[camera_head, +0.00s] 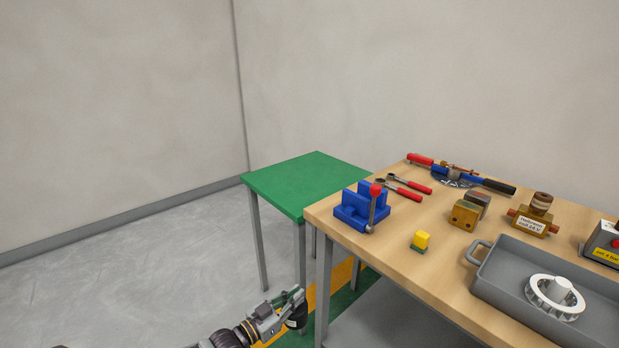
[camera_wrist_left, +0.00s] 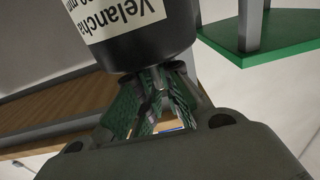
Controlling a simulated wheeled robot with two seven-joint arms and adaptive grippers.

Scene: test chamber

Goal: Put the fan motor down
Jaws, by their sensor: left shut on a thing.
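The fan motor is a dark cylinder with a cream label reading "Velancha" in the left wrist view (camera_wrist_left: 150,52). In the head view it is a small dark shape (camera_head: 297,317), partly hidden by the fingers. My left gripper (camera_head: 289,301) is shut on it; its green-padded fingertips (camera_wrist_left: 160,90) close on the motor's narrow end. My right gripper is not in view.

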